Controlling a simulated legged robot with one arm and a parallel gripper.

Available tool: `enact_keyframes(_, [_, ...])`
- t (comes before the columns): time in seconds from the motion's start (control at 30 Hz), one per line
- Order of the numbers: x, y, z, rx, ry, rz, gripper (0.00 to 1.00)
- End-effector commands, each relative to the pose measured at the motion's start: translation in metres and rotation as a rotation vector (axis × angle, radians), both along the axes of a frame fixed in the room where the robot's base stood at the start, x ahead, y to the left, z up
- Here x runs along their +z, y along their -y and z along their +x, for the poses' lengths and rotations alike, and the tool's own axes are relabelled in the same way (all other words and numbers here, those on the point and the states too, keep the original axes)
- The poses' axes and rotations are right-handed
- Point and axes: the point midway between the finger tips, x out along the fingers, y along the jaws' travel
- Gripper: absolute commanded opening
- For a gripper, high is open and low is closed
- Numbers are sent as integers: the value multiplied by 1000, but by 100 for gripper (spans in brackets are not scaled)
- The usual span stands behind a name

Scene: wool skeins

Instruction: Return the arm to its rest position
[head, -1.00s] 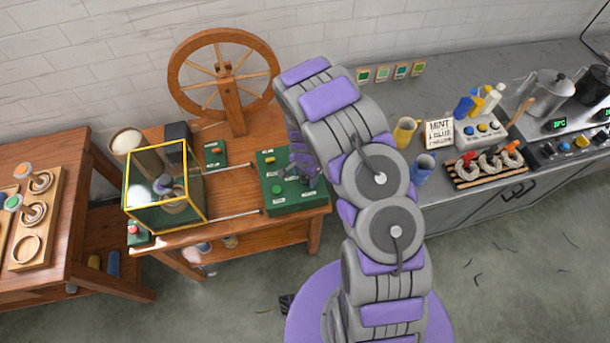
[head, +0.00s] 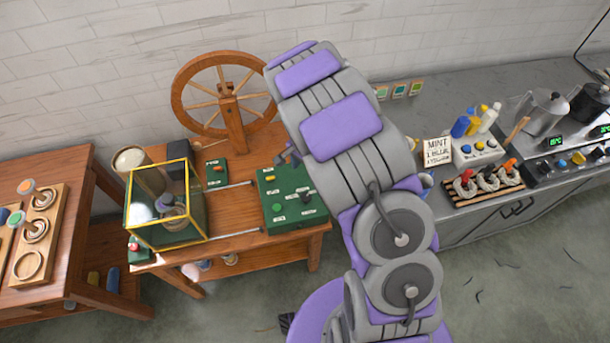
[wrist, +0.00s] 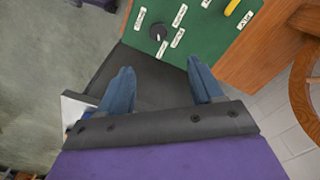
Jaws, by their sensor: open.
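My arm stands in the middle of the head view, bent over toward the wooden table (head: 235,170). My gripper (wrist: 161,80) shows in the wrist view with its two blue-grey fingers apart and nothing between them. In the head view only a small dark part of the gripper (head: 287,156) shows past the arm, above the back edge of the green control panel (head: 290,205). The panel, with a dark knob, a yellow part and white labels, also shows ahead of the fingers in the wrist view (wrist: 200,28). Contact between gripper and panel is not visible.
A spinning wheel (head: 228,95) stands at the back of the table. A yellow-framed glass box (head: 168,213) is on its left. A grey counter (head: 465,100) with a skein rack (head: 487,188) and pots lies right of my arm. A second wooden table (head: 75,215) is at far left.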

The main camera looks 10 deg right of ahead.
Motion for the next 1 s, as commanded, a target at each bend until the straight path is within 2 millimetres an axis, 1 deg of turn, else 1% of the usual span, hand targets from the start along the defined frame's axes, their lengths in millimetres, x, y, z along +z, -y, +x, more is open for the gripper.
enact_keyframes(0.03, [6,0,0,0,0,0,65])
enact_keyframes(0.2, [12,0,-1,-1,-4,0,65])
enact_keyframes(0.77, [14,0,-1,1,-3,0,65])
enact_keyframes(0.87, [22,2,-6,16,-4,-2,65])
enact_keyframes(0.97, [42,5,-17,50,-4,-4,65])
enact_keyframes(1.0, [52,6,-24,69,-7,-4,65])
